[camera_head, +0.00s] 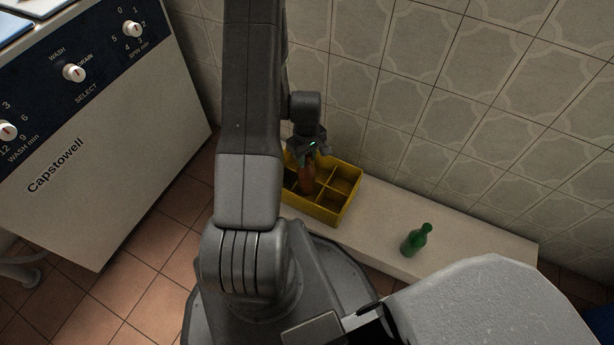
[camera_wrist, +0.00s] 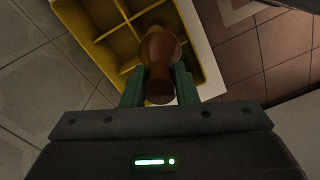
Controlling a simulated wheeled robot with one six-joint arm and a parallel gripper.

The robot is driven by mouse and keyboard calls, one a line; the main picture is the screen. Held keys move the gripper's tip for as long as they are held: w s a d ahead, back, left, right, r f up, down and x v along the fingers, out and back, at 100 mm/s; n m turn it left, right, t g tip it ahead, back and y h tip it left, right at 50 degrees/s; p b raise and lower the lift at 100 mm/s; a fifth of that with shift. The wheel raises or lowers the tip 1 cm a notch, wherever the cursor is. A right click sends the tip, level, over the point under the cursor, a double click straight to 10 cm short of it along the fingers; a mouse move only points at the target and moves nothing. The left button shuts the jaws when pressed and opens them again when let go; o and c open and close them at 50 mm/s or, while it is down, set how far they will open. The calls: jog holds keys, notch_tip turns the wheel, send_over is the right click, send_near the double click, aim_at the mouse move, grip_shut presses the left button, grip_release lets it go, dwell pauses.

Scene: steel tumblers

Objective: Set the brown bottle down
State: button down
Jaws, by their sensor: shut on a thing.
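The brown bottle (camera_head: 307,180) is upright at the yellow crate in the head view, in or just above one of its compartments. I cannot tell whether its base touches the crate floor. My gripper (camera_head: 309,158) is above the crate and shut on the bottle's upper part. In the wrist view the brown bottle (camera_wrist: 160,58) is between the two green fingers of my gripper (camera_wrist: 159,88), with its neck towards the camera. The yellow crate (camera_head: 343,204) has several compartments; the ones seen at the right are empty. It also shows in the wrist view (camera_wrist: 88,42).
The crate stands on a pale ledge (camera_head: 460,232) along the tiled wall. A green bottle (camera_head: 416,240) stands on the ledge to the right, apart from the crate. A white washing machine (camera_head: 110,150) is at the left. The ledge between crate and green bottle is clear.

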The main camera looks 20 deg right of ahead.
aim_at(307, 172)
notch_tip(307, 172, down, 9)
jog(key=b, duration=0.2)
jog(key=shift+r+b, duration=0.2)
jog(key=shift+b, duration=0.1)
jog(key=shift+r, duration=0.1)
jog(key=c, duration=1.6)
grip_release()
jog(key=shift+f, duration=0.2)
jog(key=o, duration=0.5)
jog(key=shift+r, duration=0.1)
jog(key=shift+c, duration=0.2)
notch_tip(307, 172, up, 12)
jog(key=p, duration=0.4)
jog(key=shift+r+p, duration=0.1)
jog(key=shift+p, duration=0.25)
